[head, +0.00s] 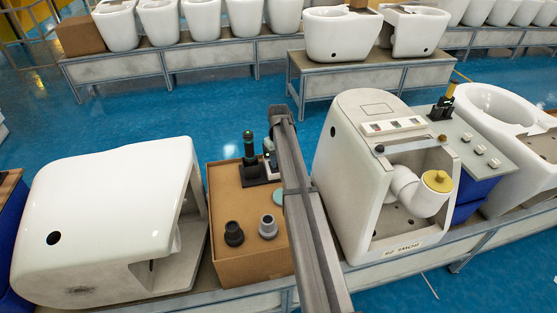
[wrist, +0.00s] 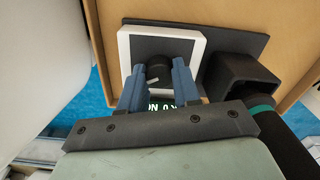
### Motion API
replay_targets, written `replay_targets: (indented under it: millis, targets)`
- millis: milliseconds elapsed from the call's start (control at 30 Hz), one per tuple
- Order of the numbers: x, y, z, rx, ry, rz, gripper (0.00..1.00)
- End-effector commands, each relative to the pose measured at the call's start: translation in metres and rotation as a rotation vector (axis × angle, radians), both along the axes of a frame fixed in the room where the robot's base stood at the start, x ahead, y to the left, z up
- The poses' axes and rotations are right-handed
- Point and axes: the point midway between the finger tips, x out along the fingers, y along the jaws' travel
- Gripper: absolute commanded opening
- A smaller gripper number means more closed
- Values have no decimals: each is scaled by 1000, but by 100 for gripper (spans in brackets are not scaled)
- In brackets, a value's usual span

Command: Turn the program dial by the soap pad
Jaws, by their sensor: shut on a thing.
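The black program dial (wrist: 159,66) has a pale pointer mark and stands on a dark panel with a white frame (wrist: 199,45). My gripper (wrist: 157,78) has its blue fingers on either side of the dial, shut on it. Part of a lit display shows between the fingers, mostly hidden by my gripper. In the head view the white-framed panel (head: 268,146) is on the cardboard box, mostly hidden behind my arm. A teal round pad (head: 280,196), perhaps the soap pad, is partly hidden by my arm.
A dark holder (wrist: 240,80) with a dark, green-banded handheld tool (head: 249,146) is close beside the panel. White toilet bodies (head: 110,220) flank the box on both sides.

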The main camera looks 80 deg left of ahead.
Motion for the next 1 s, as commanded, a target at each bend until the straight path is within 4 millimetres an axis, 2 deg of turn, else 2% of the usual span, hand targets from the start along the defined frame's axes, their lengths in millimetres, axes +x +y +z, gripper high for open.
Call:
replay_targets:
  millis: [533, 567, 800, 1000]
  targets:
    - [0, 0, -1, -1, 0, -24, 1]
    - [0, 0, -1, -1, 0, -24, 34]
    - [0, 0, 0, 0, 0, -23, 57]
    - [0, 0, 0, 0, 0, -22, 57]
